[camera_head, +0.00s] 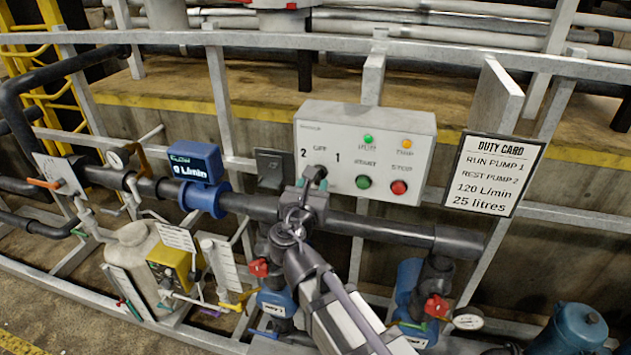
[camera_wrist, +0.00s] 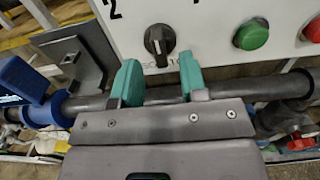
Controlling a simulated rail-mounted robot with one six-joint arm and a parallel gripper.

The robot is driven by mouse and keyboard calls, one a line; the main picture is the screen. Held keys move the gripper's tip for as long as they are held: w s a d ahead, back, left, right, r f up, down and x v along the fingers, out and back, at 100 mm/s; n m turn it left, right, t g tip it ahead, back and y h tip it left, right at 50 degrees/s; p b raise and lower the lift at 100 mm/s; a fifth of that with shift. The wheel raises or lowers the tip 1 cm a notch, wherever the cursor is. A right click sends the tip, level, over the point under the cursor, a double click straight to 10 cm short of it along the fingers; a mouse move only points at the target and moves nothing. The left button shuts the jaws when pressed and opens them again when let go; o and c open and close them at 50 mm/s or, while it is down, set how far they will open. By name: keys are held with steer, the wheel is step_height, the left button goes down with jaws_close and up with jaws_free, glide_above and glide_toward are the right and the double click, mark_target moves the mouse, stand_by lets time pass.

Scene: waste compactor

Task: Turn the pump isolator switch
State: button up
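The pump isolator switch is a black rotary knob (camera_wrist: 158,40) on a light grey control box (camera_head: 410,125). The box carries the marks 2, OFF and 1. In the wrist view the knob's white pointer line looks about upright, between 2 and 1. My gripper (camera_wrist: 157,80) is open, with its two teal fingers spread just below the knob in the picture and nothing between them. Whether a finger touches the box is unclear.
Green START (camera_head: 363,182) and red STOP (camera_head: 399,187) buttons sit right of the switch. A duty card (camera_head: 494,172) reads RUN PUMP 1, REST PUMP 2. The blue flow meter (camera_head: 194,162) reads 0 L/min. A dark pipe (camera_head: 380,231) runs below the box.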

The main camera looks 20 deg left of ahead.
steer(key=shift+w, duration=1.25)
jaws_close()
